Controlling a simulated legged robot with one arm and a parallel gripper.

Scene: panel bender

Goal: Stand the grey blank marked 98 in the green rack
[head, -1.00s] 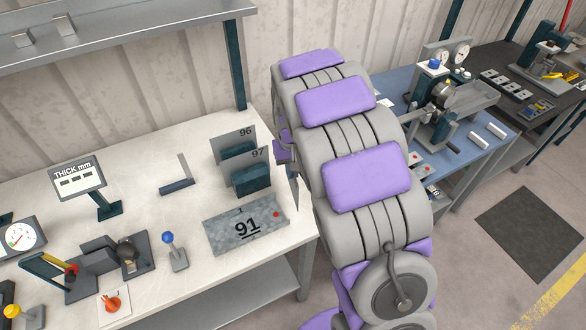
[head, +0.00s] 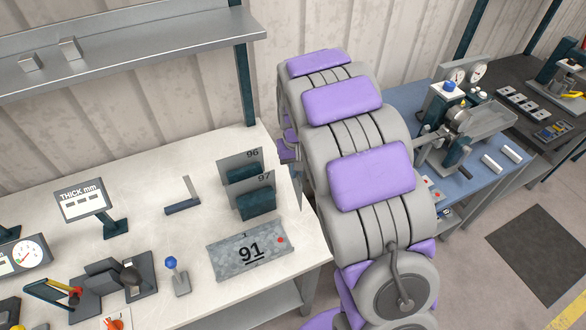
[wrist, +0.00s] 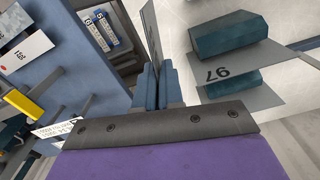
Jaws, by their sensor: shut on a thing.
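My gripper (wrist: 157,85) shows in the wrist view with its two teal fingers shut on a thin grey blank (wrist: 152,35), seen nearly edge-on. Its number does not show. In the head view my arm hides most of the gripper; a thin grey edge (head: 297,184) shows beside the table's right end. Grey blanks marked 96 (head: 252,155) and 97 (head: 265,180) stand upright in dark teal holders on the white table. Blank 97 also shows in the wrist view (wrist: 218,73), right of the held blank and apart from it.
A mottled grey plate marked 91 (head: 250,254) lies at the front of the white table (head: 140,160). A thickness display (head: 82,202), a dial gauge (head: 20,256) and a blue-knobbed lever (head: 174,273) stand to its left. A blue bench (head: 480,170) is at right, beyond my arm.

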